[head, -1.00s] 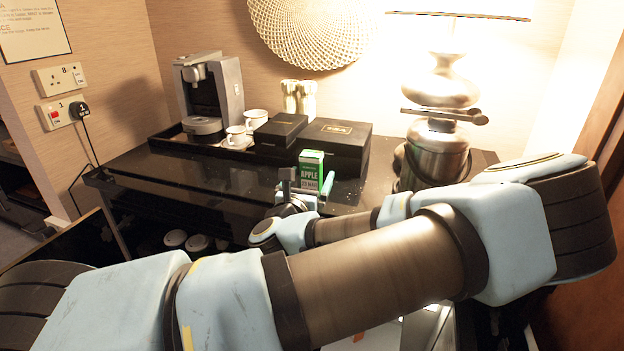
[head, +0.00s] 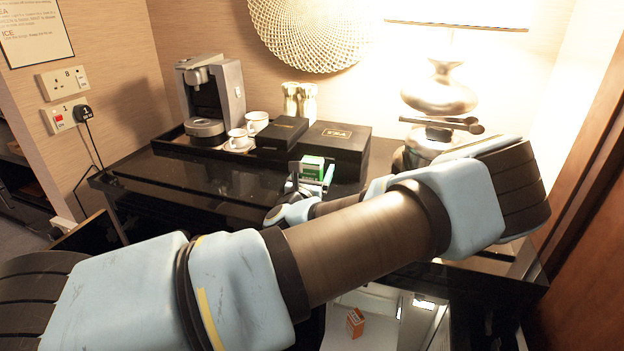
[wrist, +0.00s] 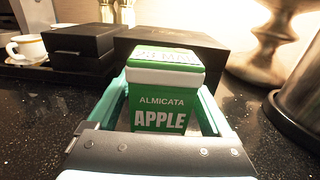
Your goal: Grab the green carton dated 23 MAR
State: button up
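The green and white carton (wrist: 160,103) stands in the wrist view with "ALMICATA APPLE" on its front and part of a date, seemingly "MAR", on its top. In the head view the carton (head: 312,168) is near the front edge of the black counter, partly hidden by my gripper. My gripper (wrist: 165,105) has its green fingers on both sides of the carton. The finger ends are very close to its sides. I cannot tell whether they press on it.
Black boxes (head: 335,140), white cups (head: 238,140) and a coffee machine (head: 211,98) stand behind on the counter (head: 180,172). A metal bucket (wrist: 292,100) and a lamp (head: 438,92) are to the right. A small orange box (head: 355,322) lies low in front.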

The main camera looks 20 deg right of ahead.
grip_shut()
dwell(0.5)
